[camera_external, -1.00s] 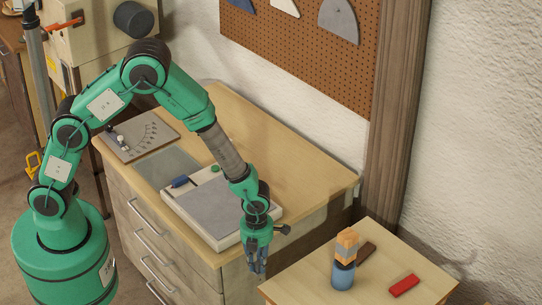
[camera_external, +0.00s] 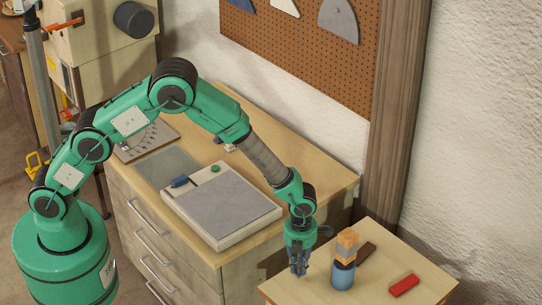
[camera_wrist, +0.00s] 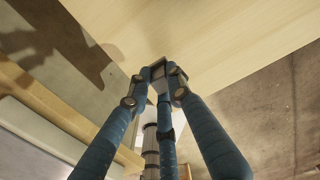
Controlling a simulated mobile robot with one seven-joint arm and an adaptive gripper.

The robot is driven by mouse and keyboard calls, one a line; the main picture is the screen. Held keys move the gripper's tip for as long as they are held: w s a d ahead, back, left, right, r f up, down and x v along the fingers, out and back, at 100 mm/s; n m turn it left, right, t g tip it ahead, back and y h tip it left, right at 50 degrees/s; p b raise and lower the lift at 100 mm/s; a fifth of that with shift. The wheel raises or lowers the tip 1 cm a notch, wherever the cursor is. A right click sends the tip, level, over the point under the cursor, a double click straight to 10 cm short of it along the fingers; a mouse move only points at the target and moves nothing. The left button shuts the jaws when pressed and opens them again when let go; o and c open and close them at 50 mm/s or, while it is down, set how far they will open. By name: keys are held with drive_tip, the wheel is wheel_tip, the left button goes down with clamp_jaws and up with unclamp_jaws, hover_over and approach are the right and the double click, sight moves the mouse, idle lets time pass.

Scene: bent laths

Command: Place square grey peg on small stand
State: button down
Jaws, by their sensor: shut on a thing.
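My gripper (camera_external: 299,271) hangs fingers down over the left part of a low wooden table, left of the blue cylinder. In the wrist view its blue fingers are closed in on a small grey square-faced thing (camera_wrist: 158,74), which looks like the square grey peg; the fingers hide most of it. The pale wooden top (camera_external: 316,291) at the lower right may be the small stand; I cannot tell for sure. It shows beyond the fingertips in the wrist view (camera_wrist: 215,40). I cannot tell the exact gap between the peg and the top.
A blue cylinder (camera_external: 343,276) with stacked orange and grey blocks (camera_external: 346,246) stands close right of my gripper. A dark brown bar (camera_external: 366,252) and a red block (camera_external: 404,285) lie farther right. A drawer bench (camera_external: 284,165) with a grey-topped board (camera_external: 228,208) stands to the left.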

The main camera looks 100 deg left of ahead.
sight(299, 271)
drive_tip(key=shift+f, duration=1.75)
drive_tip(key=shift+f+b, duration=0.1)
drive_tip(key=shift+b, duration=0.2)
drive_tip(key=c, duration=1.6)
unclamp_jaws()
drive_tip(key=shift+o, duration=0.2)
wheel_tip(299, 271, up, 12)
drive_tip(key=shift+r+p, duration=0.1)
drive_tip(key=shift+p, duration=0.55)
